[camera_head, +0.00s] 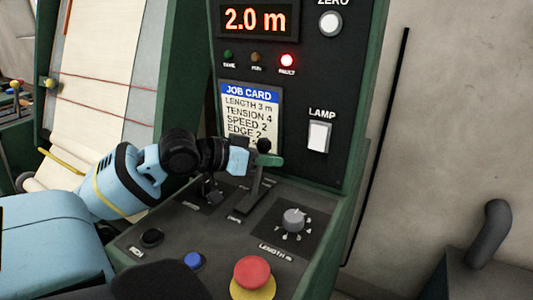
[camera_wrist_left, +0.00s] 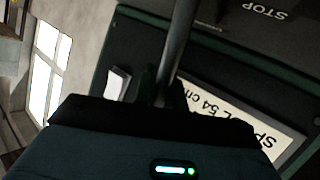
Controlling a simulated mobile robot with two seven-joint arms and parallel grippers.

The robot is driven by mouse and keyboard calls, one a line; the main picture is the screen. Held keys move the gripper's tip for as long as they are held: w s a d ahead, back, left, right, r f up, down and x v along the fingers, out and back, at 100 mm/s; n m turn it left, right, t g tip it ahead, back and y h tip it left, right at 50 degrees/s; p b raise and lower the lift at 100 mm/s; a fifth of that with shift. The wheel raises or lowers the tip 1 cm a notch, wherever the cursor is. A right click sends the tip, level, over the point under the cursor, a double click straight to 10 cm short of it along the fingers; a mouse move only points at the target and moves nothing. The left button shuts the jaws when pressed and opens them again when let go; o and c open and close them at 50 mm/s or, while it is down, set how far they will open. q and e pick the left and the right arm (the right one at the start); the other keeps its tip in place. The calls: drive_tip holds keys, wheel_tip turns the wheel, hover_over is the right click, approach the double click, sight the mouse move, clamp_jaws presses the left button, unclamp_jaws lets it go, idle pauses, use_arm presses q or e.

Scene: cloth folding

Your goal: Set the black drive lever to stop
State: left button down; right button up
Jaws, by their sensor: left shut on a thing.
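The black drive lever has a round black knob (camera_head: 264,146) and stands up from the sloping console. In the head view my left gripper (camera_head: 268,160) is at the lever's upper part, just below the knob, and hides some of it. In the left wrist view a grey rod (camera_wrist_left: 178,45) runs between my left fingers, which are shut on it. A STOP label (camera_wrist_left: 264,10) shows upside down at the top right of that view. The labels by the lever's base are too small to read in the head view. My right gripper is not in view.
A second, shorter dark lever (camera_head: 211,190) stands just left, close under my left wrist. A grey length dial (camera_head: 293,220), a red mushroom button (camera_head: 252,271), a blue button (camera_head: 193,261) and a black button (camera_head: 152,238) are nearby. The upright panel (camera_head: 335,85) rises behind, with its red fault light lit.

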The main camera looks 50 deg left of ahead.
use_arm(q)
drive_tip(key=s+r+t+p, duration=0.1)
drive_tip(key=p, duration=0.2)
drive_tip(key=shift+d, duration=0.2)
drive_tip(key=shift+s+d+m+t+p, duration=0.1)
drive_tip(key=shift+s+m+t+p, duration=0.2)
drive_tip(key=shift+m+t, duration=0.1)
drive_tip(key=shift+s+f, duration=0.1)
drive_tip(key=shift+s, duration=0.2)
drive_tip(key=shift+s+d+r+m+t+p, duration=0.25)
drive_tip(key=shift+s+r+m+t+p, duration=0.15)
drive_tip(key=shift+s+t+p, duration=0.2)
drive_tip(key=shift+s, duration=0.15)
drive_tip(key=shift+s+d+f, duration=0.1)
drive_tip(key=shift+f, duration=0.05)
drive_tip(key=c, duration=1.7)
unclamp_jaws()
drive_tip(key=shift+s, duration=0.1)
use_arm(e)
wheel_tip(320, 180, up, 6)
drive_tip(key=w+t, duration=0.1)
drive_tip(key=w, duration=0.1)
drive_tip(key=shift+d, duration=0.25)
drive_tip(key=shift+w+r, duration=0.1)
